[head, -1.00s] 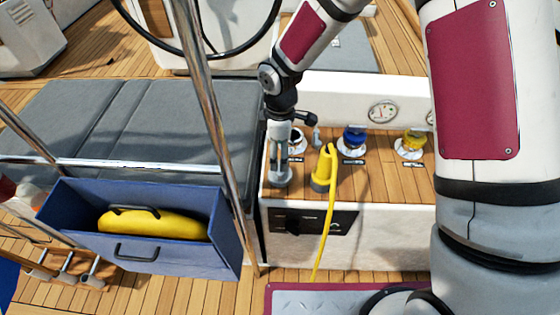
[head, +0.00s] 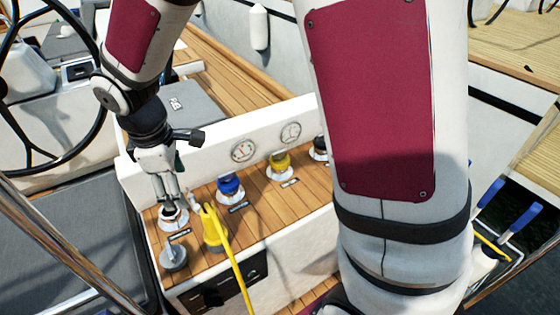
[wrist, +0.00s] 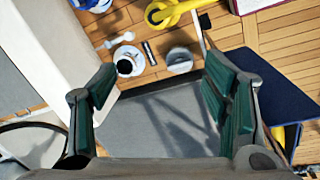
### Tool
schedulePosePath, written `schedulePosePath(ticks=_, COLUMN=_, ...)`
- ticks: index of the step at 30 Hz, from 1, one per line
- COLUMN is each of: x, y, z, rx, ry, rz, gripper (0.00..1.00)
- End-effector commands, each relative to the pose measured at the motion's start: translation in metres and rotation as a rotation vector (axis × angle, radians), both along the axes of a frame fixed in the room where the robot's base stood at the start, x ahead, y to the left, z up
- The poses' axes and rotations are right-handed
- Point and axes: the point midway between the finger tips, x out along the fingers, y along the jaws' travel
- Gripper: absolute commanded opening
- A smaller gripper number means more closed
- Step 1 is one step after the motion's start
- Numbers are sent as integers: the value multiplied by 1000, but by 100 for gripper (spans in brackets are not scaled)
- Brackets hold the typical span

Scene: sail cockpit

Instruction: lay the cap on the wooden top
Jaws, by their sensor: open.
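The grey round cap (head: 173,257) lies on the wooden top (head: 258,203), near its front left corner. It also shows in the wrist view (wrist: 180,59), beyond my fingers and beside an open white fitting (wrist: 127,62) with a dark hole. My gripper (head: 172,203) points down above the wooden top, close to that fitting, which my fingers partly hide in the head view. In the wrist view my green-padded fingers are spread wide with nothing between them. The cap is apart from them.
A yellow plug (head: 213,229) with a hanging yellow cable stands right beside the cap. A blue cap (head: 229,186) and a yellow cap (head: 279,162) sit in fittings farther right. A white wall with gauges (head: 243,150) rises behind. A metal rail crosses the lower left.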

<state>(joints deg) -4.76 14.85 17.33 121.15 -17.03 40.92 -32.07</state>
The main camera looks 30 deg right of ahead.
Motion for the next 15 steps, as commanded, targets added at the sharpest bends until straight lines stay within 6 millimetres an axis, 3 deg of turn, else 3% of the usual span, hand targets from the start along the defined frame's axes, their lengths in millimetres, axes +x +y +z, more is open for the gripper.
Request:
schedulePosePath(ticks=1, x=-8, y=-14, z=21, rx=0, ry=-33, rz=-69, gripper=69)
schedulePosePath(ticks=6, x=-43, y=-53, z=71, rx=22, ry=-112, rz=-310, gripper=69)
schedulePosePath(ticks=15, x=-123, y=-103, z=129, rx=148, ry=-240, rz=-727, gripper=69)
